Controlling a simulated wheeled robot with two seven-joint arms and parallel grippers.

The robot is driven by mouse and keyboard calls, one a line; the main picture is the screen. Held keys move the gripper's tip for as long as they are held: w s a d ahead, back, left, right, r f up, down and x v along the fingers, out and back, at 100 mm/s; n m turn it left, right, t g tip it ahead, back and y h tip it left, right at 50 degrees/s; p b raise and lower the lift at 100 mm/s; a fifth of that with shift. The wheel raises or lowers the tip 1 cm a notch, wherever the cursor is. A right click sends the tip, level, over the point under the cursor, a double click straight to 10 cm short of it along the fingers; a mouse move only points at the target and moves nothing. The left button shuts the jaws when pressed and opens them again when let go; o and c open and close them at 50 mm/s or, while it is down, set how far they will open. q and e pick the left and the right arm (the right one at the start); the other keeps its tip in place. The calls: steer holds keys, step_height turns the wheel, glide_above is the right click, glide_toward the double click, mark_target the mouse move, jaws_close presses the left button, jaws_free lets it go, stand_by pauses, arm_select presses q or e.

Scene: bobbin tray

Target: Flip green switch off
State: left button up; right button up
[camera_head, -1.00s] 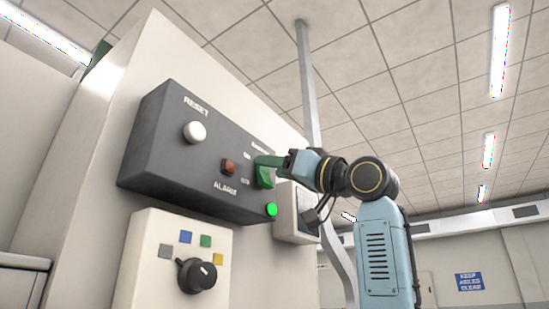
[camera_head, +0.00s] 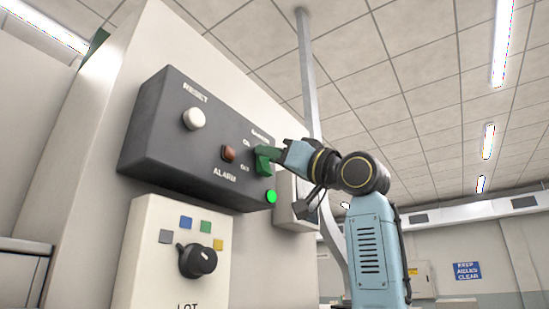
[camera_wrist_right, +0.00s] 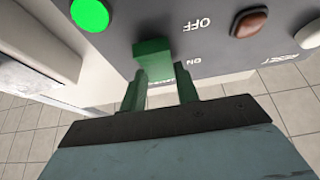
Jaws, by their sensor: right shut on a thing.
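The green switch (camera_head: 263,163) is on the right part of a dark control box, beside small ON and OFF labels. In the right wrist view its green lever (camera_wrist_right: 153,55) stands out from the panel between my two green fingers. My right gripper (camera_head: 271,155) is at the switch, its fingers shut on the lever and partly hiding it in the head view. It also shows in the right wrist view (camera_wrist_right: 160,92). I cannot tell whether the lever is at ON or OFF. A green lamp (camera_head: 271,196) just below the switch is lit. My left gripper is not in view.
The dark box (camera_head: 150,135) also carries a white RESET button (camera_head: 194,119) and a red-brown ALARM button (camera_head: 228,153). Below is a pale panel (camera_head: 145,240) with a black knob (camera_head: 197,260). A grey pole (camera_head: 306,80) rises behind my right arm.

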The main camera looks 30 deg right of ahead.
steer(key=shift+f+t+y+b, duration=0.25)
steer(key=shift+t+b, duration=0.2)
steer(key=shift+t, duration=0.25)
steer(key=shift+f+t+y+b, duration=0.1)
steer(key=shift+t+y+b, duration=0.3)
steer(key=shift+t, duration=0.3)
steer(key=o, duration=1)
steer(key=b+v, duration=0.6)
steer(key=v, duration=0.7)
steer(key=shift+s+d+f, duration=0.1)
steer(key=shift+s+f, duration=0.05)
steer(key=shift+s, duration=0.05)
